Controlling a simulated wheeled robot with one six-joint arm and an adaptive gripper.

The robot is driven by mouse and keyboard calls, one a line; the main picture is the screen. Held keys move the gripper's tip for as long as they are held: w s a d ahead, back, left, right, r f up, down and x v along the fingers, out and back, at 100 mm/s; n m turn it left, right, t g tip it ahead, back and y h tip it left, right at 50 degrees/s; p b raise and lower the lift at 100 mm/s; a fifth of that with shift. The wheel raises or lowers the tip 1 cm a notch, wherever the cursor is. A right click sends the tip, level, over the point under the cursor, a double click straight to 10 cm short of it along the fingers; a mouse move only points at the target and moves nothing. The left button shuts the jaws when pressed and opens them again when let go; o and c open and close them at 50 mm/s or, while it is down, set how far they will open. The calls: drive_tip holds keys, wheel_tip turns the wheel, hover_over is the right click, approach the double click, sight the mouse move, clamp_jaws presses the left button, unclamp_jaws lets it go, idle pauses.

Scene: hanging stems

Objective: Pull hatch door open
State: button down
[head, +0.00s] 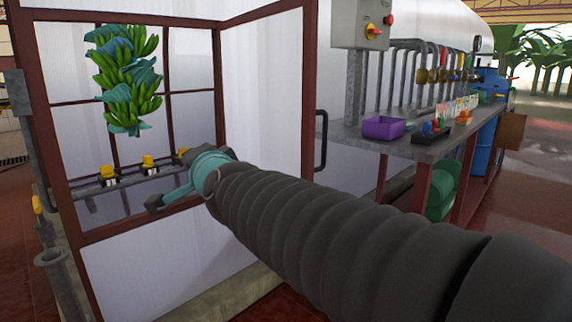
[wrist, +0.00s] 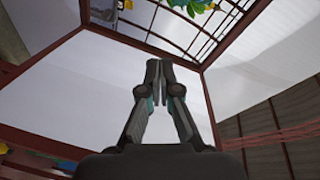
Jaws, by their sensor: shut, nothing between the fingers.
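The hatch door appears to be the white panel (head: 262,95) in a dark red frame. A black bar handle (head: 321,140) is on its right edge. Whether the door stands ajar I cannot tell. My gripper (head: 156,204) is left of the handle and well apart from it, by the lower rail of the booth's window. In the wrist view my gripper (wrist: 158,68) has its fingertips together with nothing between them. White panels and red frame bars lie beyond it; no handle shows there. My arm hides part of the booth's lower right.
A green banana bunch (head: 125,80) with blue-green wraps hangs inside the booth. Yellow-topped fittings (head: 108,172) sit on a rail below it. At right, a grey bench (head: 405,150) carries a purple bin (head: 384,128) and pipes; a control box (head: 362,24) is above.

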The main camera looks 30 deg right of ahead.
sight(298, 153)
drive_tip(key=w+d+r+m+t+h+b, duration=0.1)
drive_tip(key=w+d+r+m+h+b, duration=0.5)
drive_tip(key=m+h, duration=1.1)
wheel_tip(298, 153, down, 10)
drive_tip(key=s+d+m+g+h, duration=0.25)
drive_tip(key=m+g, duration=1.35)
drive_tip(key=m, duration=0.8)
drive_tip(key=d, duration=0.4)
drive_tip(key=w+d, duration=0.1)
drive_tip(key=d, duration=0.8)
drive_tip(key=shift+w+d+r, duration=0.15)
drive_tip(key=shift+w+d, duration=0.1)
drive_tip(key=shift+d, duration=0.05)
drive_tip(key=shift+b, duration=0.3)
